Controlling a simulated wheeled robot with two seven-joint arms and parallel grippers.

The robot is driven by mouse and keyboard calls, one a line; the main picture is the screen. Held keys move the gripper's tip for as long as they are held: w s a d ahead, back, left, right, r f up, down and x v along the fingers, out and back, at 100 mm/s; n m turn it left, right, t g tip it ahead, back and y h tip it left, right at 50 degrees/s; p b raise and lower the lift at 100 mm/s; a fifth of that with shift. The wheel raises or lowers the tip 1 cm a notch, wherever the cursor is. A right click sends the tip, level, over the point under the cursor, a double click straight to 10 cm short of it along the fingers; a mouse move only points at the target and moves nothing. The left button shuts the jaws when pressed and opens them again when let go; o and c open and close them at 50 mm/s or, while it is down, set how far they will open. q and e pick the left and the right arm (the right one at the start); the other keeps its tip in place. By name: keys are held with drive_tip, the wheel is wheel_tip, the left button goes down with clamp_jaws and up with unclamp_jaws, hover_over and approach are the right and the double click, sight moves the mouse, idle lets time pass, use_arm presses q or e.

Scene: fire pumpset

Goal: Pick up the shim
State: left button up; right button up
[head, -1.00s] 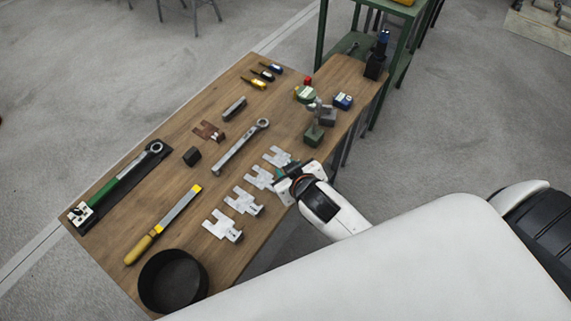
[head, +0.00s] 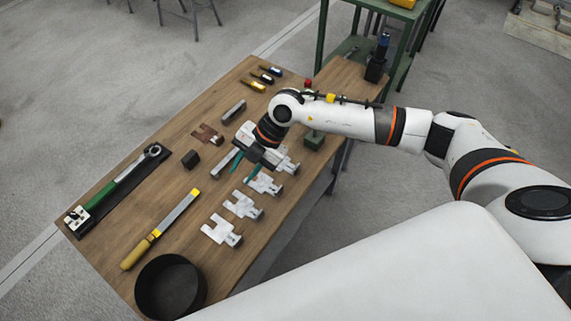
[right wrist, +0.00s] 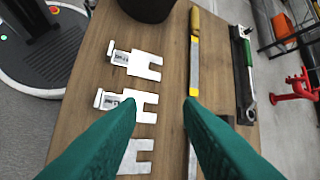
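Several silver slotted shim plates with small tabs lie flat in a row along the table's near right side. In the head view they include the nearest plate (head: 220,230), a second one (head: 242,206) and a third (head: 264,184); another lies partly behind my right gripper. My right gripper (head: 243,168) is above the table near the upper end of this row, teal fingers apart and empty. My left gripper is not in view.
A yellow-handled file (head: 165,226), a green-handled torque wrench (head: 118,182), a dark block (head: 190,158) and a black round bin (head: 171,284) are on the wooden table (head: 195,262). Bare wood lies between the file and the shims. A green shelf (head: 397,65) stands behind.

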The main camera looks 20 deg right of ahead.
drive_tip(key=w+d+f+m+h, duration=0.1)
drive_tip(key=w+d+m+h, duration=0.15)
drive_tip(key=d+h, duration=0.85)
drive_tip(key=y, duration=0.4)
hover_over(296, 167)
wheel_tip(296, 167, down, 6)
drive_tip(key=shift+w+a, duration=0.1)
drive_tip(key=shift+f+p, duration=0.5)
drive_tip(key=shift+f, duration=2.4)
clamp_jaws()
